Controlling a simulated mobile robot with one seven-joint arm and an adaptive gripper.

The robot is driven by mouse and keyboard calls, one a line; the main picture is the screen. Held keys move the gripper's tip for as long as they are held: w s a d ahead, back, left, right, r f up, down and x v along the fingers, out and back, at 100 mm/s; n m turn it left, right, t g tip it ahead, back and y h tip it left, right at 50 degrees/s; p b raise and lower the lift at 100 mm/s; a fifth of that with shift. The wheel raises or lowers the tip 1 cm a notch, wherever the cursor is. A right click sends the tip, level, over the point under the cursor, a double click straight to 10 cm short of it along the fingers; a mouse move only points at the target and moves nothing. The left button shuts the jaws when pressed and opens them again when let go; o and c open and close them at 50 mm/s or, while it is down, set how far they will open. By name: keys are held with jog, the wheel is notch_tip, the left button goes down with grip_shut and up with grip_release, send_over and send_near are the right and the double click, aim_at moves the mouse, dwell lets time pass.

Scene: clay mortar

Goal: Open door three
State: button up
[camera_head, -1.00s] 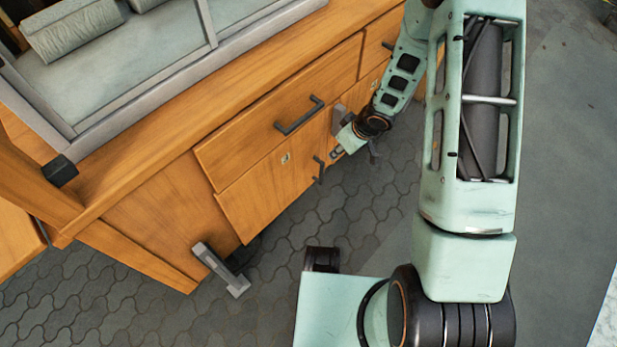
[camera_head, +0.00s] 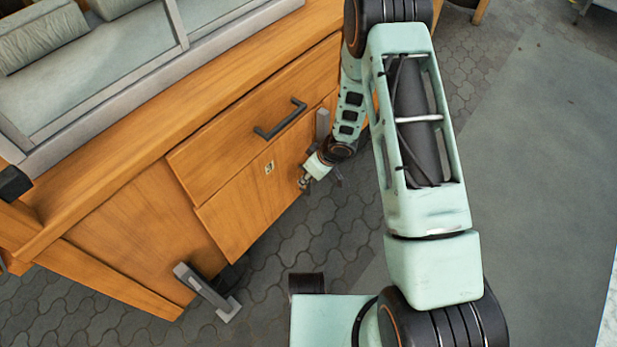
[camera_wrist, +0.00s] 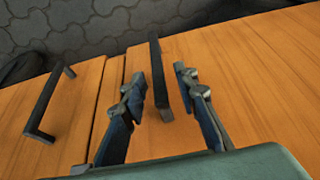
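A wooden cabinet has a drawer (camera_head: 240,125) with a dark bar handle (camera_head: 280,120) and a door (camera_head: 238,212) below it. My gripper (camera_head: 304,182) is low at the right edge of that door and hides the area of its handle. In the wrist view my gripper (camera_wrist: 160,75) is open, with one finger on each side of a dark upright bar handle (camera_wrist: 156,75). I cannot tell whether either finger touches the bar. A second dark handle (camera_wrist: 45,105) is to the left, across a door seam. The doors in view look shut. I cannot read any door number.
A small pale label (camera_head: 269,167) is on the lower door. A grey metal bracket (camera_head: 207,290) sticks out near the cabinet's lower left. A cushioned, metal-framed top (camera_head: 90,80) is above. Paved floor (camera_head: 320,230) in front is open.

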grip_shut()
jog(key=shift+d, duration=0.15)
dwell(0.4)
